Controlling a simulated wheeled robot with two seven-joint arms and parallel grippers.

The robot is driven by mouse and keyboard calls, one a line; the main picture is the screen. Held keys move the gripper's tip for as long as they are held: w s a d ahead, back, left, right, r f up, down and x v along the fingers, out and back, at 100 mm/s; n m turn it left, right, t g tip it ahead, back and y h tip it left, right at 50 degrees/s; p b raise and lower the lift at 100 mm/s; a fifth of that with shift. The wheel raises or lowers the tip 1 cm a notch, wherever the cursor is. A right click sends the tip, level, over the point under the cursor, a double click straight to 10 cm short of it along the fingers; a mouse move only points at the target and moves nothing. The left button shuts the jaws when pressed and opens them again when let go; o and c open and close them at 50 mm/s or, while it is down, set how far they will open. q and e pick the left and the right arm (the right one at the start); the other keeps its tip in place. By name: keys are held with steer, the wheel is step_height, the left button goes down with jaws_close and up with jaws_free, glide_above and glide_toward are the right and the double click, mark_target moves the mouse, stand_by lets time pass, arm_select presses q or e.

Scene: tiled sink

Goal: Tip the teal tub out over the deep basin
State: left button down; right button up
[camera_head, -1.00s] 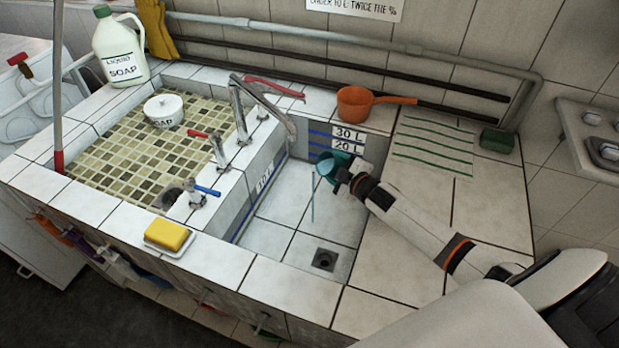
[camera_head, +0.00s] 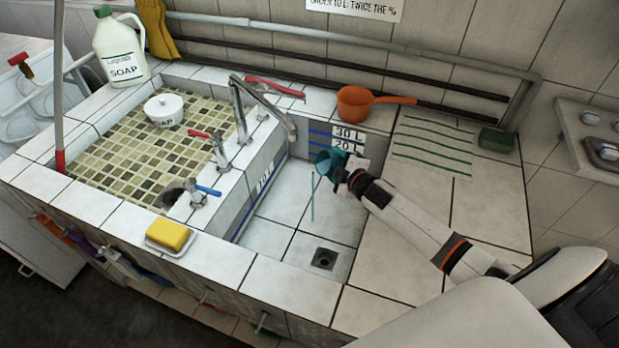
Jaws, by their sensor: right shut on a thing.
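The teal tub (camera_head: 326,161) is tilted over the deep basin (camera_head: 290,255), its mouth facing left and down. A thin bluish stream falls from it towards the basin floor. My right gripper (camera_head: 338,168) is shut on the tub, and its arm reaches in from the lower right. The fingers are partly hidden against the tub. The basin's drain (camera_head: 324,259) shows below and clear of the tub. My left gripper is not in view.
A tall tap (camera_head: 262,105) stands left of the tub. An orange dipper (camera_head: 358,103) rests on the back ledge. A yellow sponge (camera_head: 168,236) lies on the front rim. The right tiled counter is mostly clear under my arm.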

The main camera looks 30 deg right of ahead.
mark_target(332, 164)
steer(key=shift+a+r+n+h, duration=0.15)
steer(key=shift+r+n+h, duration=0.3)
steer(key=shift+n, duration=0.25)
stand_by(0.4)
steer(key=shift+a+r, duration=0.15)
steer(key=shift+a, duration=0.15)
steer(key=shift+w+a+r+n+h, duration=0.1)
steer(key=shift+a+r+n+h, duration=0.1)
steer(key=shift+a+n+h, duration=0.3)
steer(key=shift+r+n+p, duration=0.15)
steer(key=shift+n+p, duration=0.15)
steer(key=shift+p, duration=0.05)
steer(key=shift+a+r+n+g+h+p, duration=0.1)
steer(key=shift+a+n+g+h+p, duration=0.05)
steer(key=shift+n+g+h+p, duration=0.15)
steer(key=shift+r, duration=0.1)
